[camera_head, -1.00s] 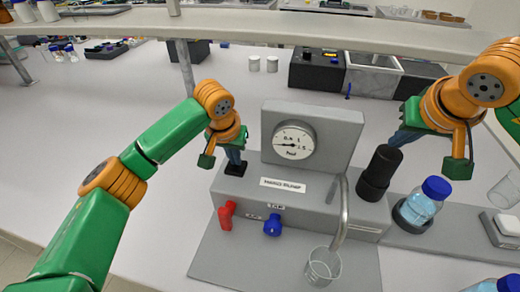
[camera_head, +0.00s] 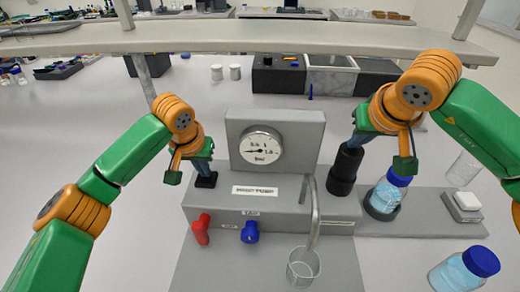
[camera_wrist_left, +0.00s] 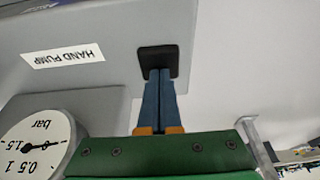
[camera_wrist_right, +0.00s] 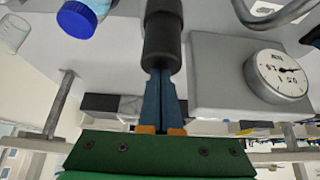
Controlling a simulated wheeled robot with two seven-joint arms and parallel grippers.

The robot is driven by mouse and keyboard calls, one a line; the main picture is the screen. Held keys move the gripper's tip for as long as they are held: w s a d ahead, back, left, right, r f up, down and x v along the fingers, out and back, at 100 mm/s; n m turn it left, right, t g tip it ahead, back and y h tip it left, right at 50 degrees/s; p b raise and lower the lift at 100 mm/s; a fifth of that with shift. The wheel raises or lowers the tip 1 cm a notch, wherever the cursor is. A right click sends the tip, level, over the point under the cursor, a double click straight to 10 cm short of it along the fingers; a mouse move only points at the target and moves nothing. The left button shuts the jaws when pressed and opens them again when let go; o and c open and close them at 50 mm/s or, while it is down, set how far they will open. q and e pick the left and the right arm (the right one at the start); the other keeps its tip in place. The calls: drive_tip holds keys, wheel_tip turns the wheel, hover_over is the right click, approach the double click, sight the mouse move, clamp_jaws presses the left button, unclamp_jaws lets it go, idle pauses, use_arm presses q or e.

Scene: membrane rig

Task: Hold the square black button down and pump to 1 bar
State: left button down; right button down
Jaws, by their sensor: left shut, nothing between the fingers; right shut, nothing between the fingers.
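The hand pump is a grey block with a white label (camera_head: 254,191). The square black button (camera_head: 206,180) is on its left end. My left gripper (camera_head: 204,171) is shut with nothing in it, its fingertips against the top of the button. The left wrist view shows the button (camera_wrist_left: 158,58) at the tips; how far it is pressed I cannot tell. The black cylindrical pump handle (camera_head: 345,172) stands upright at the right end. My right gripper (camera_head: 353,146) is shut and empty, its tips at the handle's top; contact looks likely. The gauge (camera_head: 262,147) needle points left, at the scale's low end.
Red (camera_head: 201,229) and blue (camera_head: 250,232) taps are on the pump's front. A metal spout (camera_head: 315,215) curves over a glass beaker (camera_head: 303,267). A blue-capped bottle (camera_head: 387,193) stands right of the handle; another (camera_head: 465,268) is nearer. A shelf (camera_head: 250,36) crosses behind.

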sight(354, 154)
drive_tip(key=shift+f, duration=2.05)
drive_tip(key=shift+r, duration=2.85)
drive_tip(key=shift+f, duration=0.15)
drive_tip(key=shift+s, duration=0.1)
idle(2.3)
idle(0.5)
